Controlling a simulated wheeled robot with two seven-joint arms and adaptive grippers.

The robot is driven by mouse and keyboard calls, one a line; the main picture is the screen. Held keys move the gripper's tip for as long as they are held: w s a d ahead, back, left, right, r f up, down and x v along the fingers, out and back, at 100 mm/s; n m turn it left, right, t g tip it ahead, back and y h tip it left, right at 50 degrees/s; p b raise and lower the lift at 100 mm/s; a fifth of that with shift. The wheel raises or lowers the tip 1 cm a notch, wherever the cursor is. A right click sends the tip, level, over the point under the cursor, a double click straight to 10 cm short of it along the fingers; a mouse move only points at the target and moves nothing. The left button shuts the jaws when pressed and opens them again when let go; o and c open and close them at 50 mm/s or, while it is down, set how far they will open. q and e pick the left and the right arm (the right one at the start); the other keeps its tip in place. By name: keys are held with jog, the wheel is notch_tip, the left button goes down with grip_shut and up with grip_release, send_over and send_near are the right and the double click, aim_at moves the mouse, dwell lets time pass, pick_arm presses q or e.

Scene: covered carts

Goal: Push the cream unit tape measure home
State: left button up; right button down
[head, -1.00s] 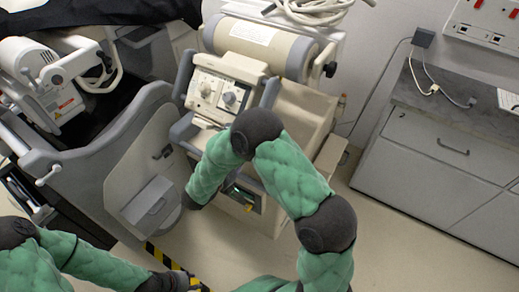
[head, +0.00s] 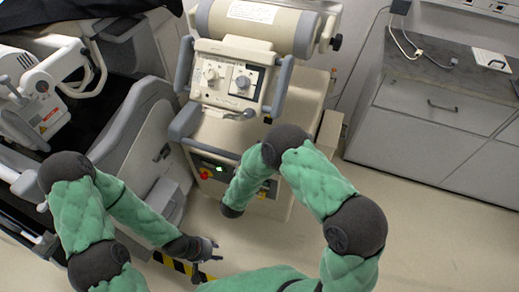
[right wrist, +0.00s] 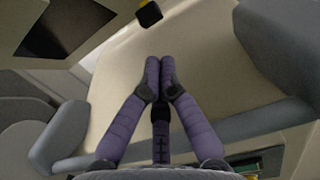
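The cream unit (head: 300,100) stands upright in the middle of the head view, with dials on its upper console and a low front panel. In the right wrist view, a small black and yellow block (right wrist: 149,13) at the top edge may be the tape measure; I cannot be sure. My right gripper (right wrist: 160,66) has its fingertips together, nothing visible between them, apart from that block. My left gripper (head: 208,260) is open and empty, low beside the unit's front, above the floor.
A grey-sided cart with a cream device (head: 35,100) stands at the left. A grey cabinet (head: 430,140) stands at the right. Yellow-black tape (head: 182,268) marks the floor near my left gripper. Floor between the unit and cabinet is clear.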

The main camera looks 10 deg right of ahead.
aim_at(268, 120)
jog(key=b+x, duration=0.1)
jog(key=x, duration=0.6)
jog(key=shift+b, duration=0.3)
jog(key=shift+w+d+r, duration=0.2)
jog(key=shift+w+r, duration=0.2)
jog(key=shift+r, duration=0.2)
